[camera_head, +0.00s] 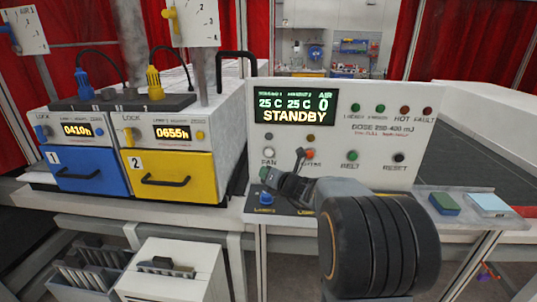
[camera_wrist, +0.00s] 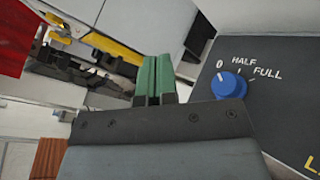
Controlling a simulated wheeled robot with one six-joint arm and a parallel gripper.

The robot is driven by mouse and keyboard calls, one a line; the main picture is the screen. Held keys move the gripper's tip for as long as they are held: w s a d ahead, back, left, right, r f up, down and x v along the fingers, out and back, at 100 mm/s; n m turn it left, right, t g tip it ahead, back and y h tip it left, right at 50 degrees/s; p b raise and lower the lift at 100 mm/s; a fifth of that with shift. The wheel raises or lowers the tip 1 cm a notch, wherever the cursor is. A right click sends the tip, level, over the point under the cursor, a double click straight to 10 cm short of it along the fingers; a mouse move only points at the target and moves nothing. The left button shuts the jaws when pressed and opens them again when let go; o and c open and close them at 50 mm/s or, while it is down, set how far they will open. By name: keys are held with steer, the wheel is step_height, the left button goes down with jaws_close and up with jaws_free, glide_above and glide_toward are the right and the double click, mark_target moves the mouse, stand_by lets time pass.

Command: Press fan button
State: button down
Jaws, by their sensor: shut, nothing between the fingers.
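The white fan button (camera_head: 268,152) is on the upright control panel (camera_head: 430,110), above the FAN label. It is not visible in the wrist view. My gripper (camera_head: 264,173) is just below the FAN label, in front of the panel; I cannot tell how far its tips are from the panel face. Its green fingers also show in the wrist view (camera_wrist: 157,75), close together and empty. The display (camera_head: 293,106) reads STANDBY. The lamp (camera_head: 269,137) above the fan button looks unlit.
An orange button (camera_head: 310,154) by the heater label, a green belt button (camera_head: 352,155) and a black reset button (camera_head: 399,158) share the panel. A blue knob (camera_wrist: 229,85) is beside my gripper. Blue (camera_head: 85,170) and yellow (camera_head: 165,178) drawers stand left.

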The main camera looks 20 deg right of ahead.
steer(key=shift+w+d+p, duration=0.4)
steer(key=shift+w+d, duration=0.3)
steer(key=shift+w, duration=0.5)
steer(key=shift+w+d+p, duration=0.35)
steer(key=shift+w+d, duration=0.3)
steer(key=shift+w, duration=0.55)
steer(key=shift+w+d+p, duration=0.4)
steer(key=shift+w+d, duration=0.3)
steer(key=shift+w, duration=0.5)
steer(key=shift+w, duration=0.1)
steer(key=shift+w+d, duration=0.2)
steer(key=shift+w, duration=0.05)
steer(key=shift+w+d, duration=0.2)
steer(key=shift+w, duration=0.15)
steer(key=shift+s+a, duration=0.1)
steer(key=shift+s, duration=0.05)
stand_by(0.5)
steer(key=shift+s+a, duration=0.3)
steer(key=shift+s, duration=0.25)
steer(key=shift+s, duration=0.1)
steer(key=shift+s+a+b, duration=0.35)
steer(key=shift+s+a, duration=0.05)
steer(key=shift+s, duration=0.3)
steer(key=shift+s+a+b, duration=0.35)
steer(key=shift+s+a, duration=0.1)
steer(key=shift+s, duration=0.25)
steer(key=shift+s+a+b, duration=0.35)
steer(key=shift+s+a, duration=0.05)
steer(key=shift+s, duration=0.3)
